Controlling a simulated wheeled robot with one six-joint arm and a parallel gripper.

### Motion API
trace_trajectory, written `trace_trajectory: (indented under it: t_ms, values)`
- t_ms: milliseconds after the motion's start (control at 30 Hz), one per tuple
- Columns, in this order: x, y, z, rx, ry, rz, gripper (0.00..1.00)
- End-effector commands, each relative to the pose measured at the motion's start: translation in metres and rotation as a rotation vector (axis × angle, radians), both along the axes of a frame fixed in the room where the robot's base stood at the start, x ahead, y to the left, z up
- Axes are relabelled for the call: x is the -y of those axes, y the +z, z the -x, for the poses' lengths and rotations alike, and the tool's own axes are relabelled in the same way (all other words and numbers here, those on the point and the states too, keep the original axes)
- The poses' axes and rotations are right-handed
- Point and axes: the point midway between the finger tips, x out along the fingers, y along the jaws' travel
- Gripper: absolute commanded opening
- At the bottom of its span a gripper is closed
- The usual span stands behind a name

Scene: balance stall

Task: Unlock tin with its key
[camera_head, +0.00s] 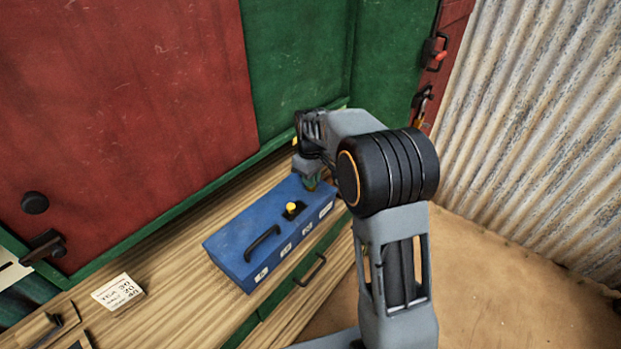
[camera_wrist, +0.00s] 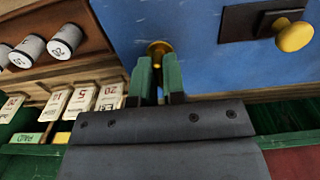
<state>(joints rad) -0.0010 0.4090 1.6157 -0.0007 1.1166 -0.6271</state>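The tin, a blue box (camera_head: 250,225) with a black handle, sits on the wooden counter. A yellow knob (camera_head: 291,207) on a black plate is on its top; the knob also shows in the wrist view (camera_wrist: 294,35). My gripper (camera_head: 311,184) is low at the tin's far right end. In the wrist view its two green fingers (camera_wrist: 158,72) stand a small gap apart, pointing at the blue face. A round brass piece (camera_wrist: 158,47) shows at the fingertips against the blue. Whether it is the key or a lock fitting, and whether the fingers grip it, I cannot tell.
Red and green panels (camera_head: 120,110) stand behind the counter (camera_head: 185,285). A white card (camera_head: 118,292) lies at its left. Labelled white rolls (camera_wrist: 66,40) and number cards (camera_wrist: 80,102) show at left in the wrist view. A corrugated wall (camera_head: 550,130) is at right.

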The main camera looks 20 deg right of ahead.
Motion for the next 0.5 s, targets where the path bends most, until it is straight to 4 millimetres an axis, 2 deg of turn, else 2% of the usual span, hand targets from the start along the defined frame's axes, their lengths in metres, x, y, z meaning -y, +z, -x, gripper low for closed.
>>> trace_trajectory:
  t_ms: [100,500]
  values:
    - [-0.0003,0.0002,0.0001,-0.001,0.000,-0.001,0.00]
    - [-0.0007,0.0006,0.0001,-0.001,-0.042,-0.001,0.00]
